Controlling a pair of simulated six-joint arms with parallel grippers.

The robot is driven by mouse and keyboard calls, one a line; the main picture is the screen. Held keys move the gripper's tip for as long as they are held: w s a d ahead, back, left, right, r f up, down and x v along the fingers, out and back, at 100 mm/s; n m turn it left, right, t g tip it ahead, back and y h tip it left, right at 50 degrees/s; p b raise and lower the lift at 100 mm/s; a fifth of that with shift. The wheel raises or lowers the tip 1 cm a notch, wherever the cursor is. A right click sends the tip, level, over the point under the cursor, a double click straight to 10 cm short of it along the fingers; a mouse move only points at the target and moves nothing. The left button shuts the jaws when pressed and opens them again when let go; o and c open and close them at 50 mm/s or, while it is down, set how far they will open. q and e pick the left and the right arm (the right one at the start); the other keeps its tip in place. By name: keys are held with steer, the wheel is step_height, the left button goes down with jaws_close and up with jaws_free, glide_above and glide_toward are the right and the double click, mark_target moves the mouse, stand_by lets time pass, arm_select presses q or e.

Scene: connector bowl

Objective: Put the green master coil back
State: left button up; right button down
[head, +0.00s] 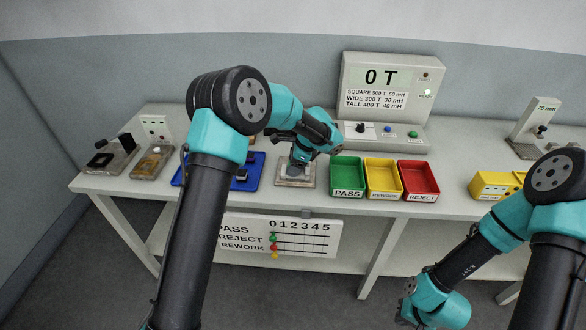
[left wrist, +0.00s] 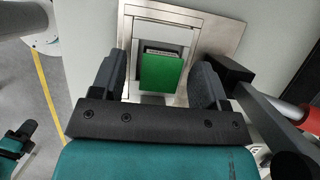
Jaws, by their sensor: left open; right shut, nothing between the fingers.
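The green master coil (left wrist: 162,72) shows in the left wrist view as a green block. It sits in the square opening of a pale metal plate (left wrist: 186,25). My left gripper (left wrist: 160,66) is open, with one finger on each side of the coil and a visible gap to each. In the head view my left gripper (head: 296,168) is low over the plate (head: 295,182) on the bench, and hides the coil there. My right gripper (head: 407,306) is shut and empty, low in front of the bench.
Green PASS (head: 347,193), yellow REWORK (head: 384,194) and red REJECT (head: 421,196) bins stand right of the plate. A blue tray (head: 254,183) lies to its left. A meter (head: 386,85) reading 0 T stands behind. A yellow box (head: 492,187) is further right.

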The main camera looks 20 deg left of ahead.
mark_target(289, 164)
stand_by(0.4)
arm_select(q)
steer(key=c, duration=1.1)
steer(key=shift+r, duration=0.1)
steer(key=shift+r, duration=0.35)
step_height(289, 164, up, 3)
steer(key=shift+f, duration=0.15)
steer(key=s+d, duration=0.2)
steer(key=s, duration=0.5)
steer(key=s+d+r, duration=0.1)
steer(key=s+d, duration=0.1)
steer(key=s, duration=0.6)
steer(key=shift+s+d+r, duration=0.15)
steer(key=shift+s+r, duration=0.05)
steer(key=shift+r, duration=0.05)
